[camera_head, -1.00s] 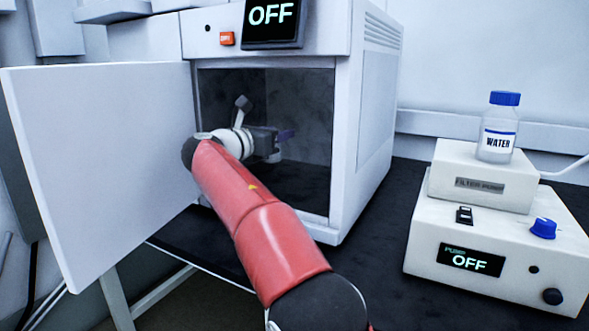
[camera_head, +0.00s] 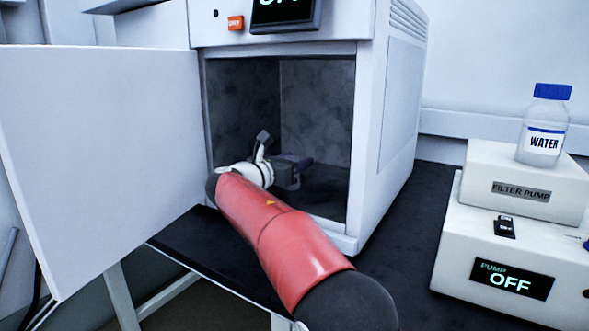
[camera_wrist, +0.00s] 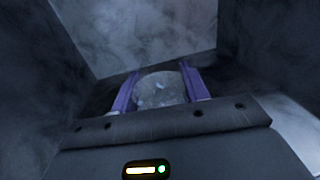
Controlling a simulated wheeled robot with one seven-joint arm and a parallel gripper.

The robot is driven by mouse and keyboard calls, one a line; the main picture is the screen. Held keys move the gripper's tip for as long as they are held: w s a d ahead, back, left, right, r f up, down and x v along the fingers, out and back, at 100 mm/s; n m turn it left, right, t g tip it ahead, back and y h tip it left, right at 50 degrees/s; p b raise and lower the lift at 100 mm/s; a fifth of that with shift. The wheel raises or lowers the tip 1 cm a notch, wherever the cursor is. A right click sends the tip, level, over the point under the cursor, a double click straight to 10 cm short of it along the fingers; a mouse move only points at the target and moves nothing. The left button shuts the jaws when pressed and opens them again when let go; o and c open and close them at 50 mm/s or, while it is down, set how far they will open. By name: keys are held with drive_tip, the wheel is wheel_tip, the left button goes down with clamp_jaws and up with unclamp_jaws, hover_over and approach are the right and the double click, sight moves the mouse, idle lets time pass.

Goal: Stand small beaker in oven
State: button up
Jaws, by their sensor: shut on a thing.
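The oven (camera_head: 355,140) is a white cabinet with a dark, marbled chamber, and its door (camera_head: 95,150) stands wide open to the left. My arm reaches into the opening. My gripper (camera_head: 303,162) is inside the chamber, above the chamber floor in the head view. In the wrist view my gripper (camera_wrist: 158,88) has its two purple fingers on either side of the small beaker (camera_wrist: 160,88), a pale, see-through round thing, and is shut on it. The beaker can hardly be made out in the head view. Whether its base touches the floor cannot be told.
The chamber's right front edge (camera_head: 350,150) is close to my gripper. A filter pump unit (camera_head: 520,190) stands on the dark bench (camera_head: 400,240) at right, with a blue-capped water bottle (camera_head: 545,128) on top. The pump display (camera_head: 510,279) reads OFF.

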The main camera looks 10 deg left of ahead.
drive_tip(key=shift+f, duration=0.45)
drive_tip(key=o, duration=1)
drive_tip(key=v, duration=1.2)
drive_tip(key=shift+b, duration=0.35)
